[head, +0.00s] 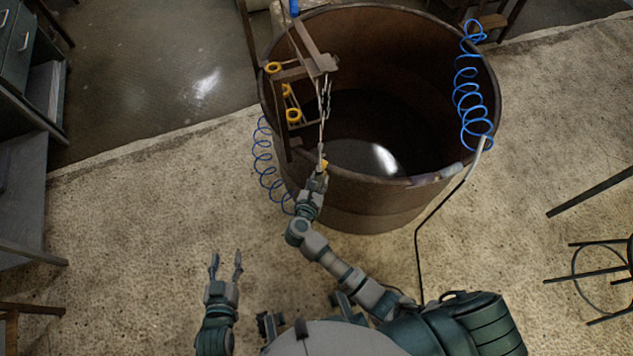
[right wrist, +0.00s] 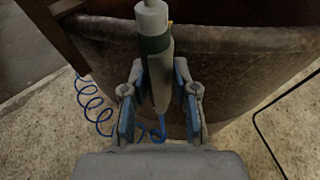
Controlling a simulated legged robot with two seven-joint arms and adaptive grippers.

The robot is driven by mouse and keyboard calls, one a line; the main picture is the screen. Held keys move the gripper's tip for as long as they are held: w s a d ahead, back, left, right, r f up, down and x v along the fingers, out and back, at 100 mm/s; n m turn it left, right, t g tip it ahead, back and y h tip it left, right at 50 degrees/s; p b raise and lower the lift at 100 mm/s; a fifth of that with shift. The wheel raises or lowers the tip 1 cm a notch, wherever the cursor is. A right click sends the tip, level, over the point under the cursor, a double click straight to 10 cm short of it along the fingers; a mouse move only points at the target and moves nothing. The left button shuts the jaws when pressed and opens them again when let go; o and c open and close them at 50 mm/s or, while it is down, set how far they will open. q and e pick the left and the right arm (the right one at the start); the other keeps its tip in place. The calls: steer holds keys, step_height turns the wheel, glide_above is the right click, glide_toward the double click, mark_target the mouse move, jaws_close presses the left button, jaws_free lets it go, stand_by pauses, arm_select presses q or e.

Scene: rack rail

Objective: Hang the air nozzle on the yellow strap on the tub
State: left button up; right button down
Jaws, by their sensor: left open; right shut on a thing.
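The air nozzle (right wrist: 157,75) is a pale grey and dark green tool, upright between the fingers of my right gripper (right wrist: 158,105) in the right wrist view. My right gripper (head: 318,180) is shut on it at the near rim of the rusty brown tub (head: 375,205). A small yellow patch (head: 324,164) shows just above this gripper; I cannot tell whether it is strap or nozzle. Another yellow bit (right wrist: 170,24) shows beside the nozzle in the wrist view. My left gripper (head: 226,266) is open and empty over the floor, left of the tub.
A brown frame (head: 300,72) with yellow rings (head: 293,115) stands at the tub's left rim. A blue coiled hose (head: 264,160) hangs at the tub's left, another (head: 468,90) at its right. A dark cable (head: 417,245) runs to the floor. Stool legs (head: 600,275) stand right.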

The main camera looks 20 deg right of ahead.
mark_target(318, 188)
steer(key=shift+w+d, duration=0.15)
steer(key=shift+d, duration=0.05)
arm_select(q)
steer(key=shift+f, duration=0.25)
arm_select(e)
steer(key=shift+f, duration=0.15)
arm_select(q)
steer(key=shift+s+f+b, duration=0.2)
steer(key=shift+f+b, duration=0.9)
steer(key=shift+f, duration=0.3)
arm_select(e)
steer(key=shift+f, duration=1.2)
arm_select(q)
steer(key=shift+s+f+g+b, duration=0.15)
steer(key=shift+f+g+b, duration=0.15)
steer(key=shift+f+b, duration=0.5)
arm_select(e)
steer(key=shift+f, duration=0.75)
arm_select(q)
steer(key=shift+f, duration=0.1)
arm_select(e)
steer(key=c, duration=0.8)
jaws_free()
steer(key=v, duration=1.2)
steer(key=shift+f, duration=0.1)
